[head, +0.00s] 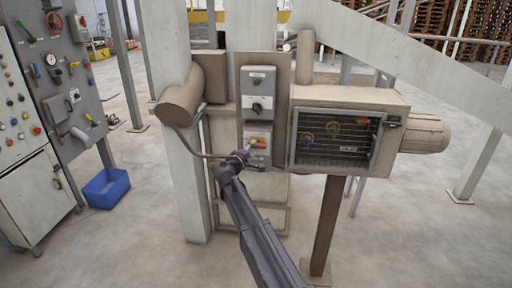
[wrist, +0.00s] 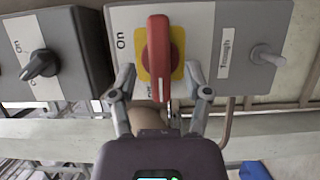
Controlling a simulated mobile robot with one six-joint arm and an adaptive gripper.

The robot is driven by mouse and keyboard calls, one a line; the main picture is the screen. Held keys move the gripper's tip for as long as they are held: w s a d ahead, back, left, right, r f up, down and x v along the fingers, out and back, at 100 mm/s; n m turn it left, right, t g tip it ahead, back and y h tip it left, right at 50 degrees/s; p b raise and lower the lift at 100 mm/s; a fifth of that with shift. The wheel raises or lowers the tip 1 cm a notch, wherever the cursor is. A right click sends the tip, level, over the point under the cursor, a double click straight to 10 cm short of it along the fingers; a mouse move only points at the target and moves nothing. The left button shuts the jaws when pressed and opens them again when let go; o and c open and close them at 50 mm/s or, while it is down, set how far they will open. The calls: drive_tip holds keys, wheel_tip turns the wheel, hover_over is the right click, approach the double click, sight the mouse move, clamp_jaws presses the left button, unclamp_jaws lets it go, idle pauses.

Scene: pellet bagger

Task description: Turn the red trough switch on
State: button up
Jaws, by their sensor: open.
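The red trough switch (wrist: 158,50) is a long red handle on a yellow plate, on a grey box. In the wrist view the handle stands upright in the picture. An "On" label is at its upper left, and a second label by its lower end is partly hidden. In the head view the red switch (head: 257,143) is small, on the lower box of the brown panel. My gripper (wrist: 160,76) is open, with one finger on each side of the handle's lower part and gaps between. In the head view my gripper (head: 241,157) is just below left of the switch.
A black rotary knob (wrist: 40,65) on another grey box is left in the wrist view; a metal toggle (wrist: 265,55) is right. In the head view, a meshed box (head: 340,115) stands right of the panel and a control cabinet (head: 25,160) far left. A blue bin (head: 107,188) is on the floor.

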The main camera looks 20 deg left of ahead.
drive_tip(key=shift+w+d, duration=0.15)
drive_tip(key=shift+w, duration=1.15)
drive_tip(key=shift+c, duration=0.2)
drive_tip(key=c, duration=0.7)
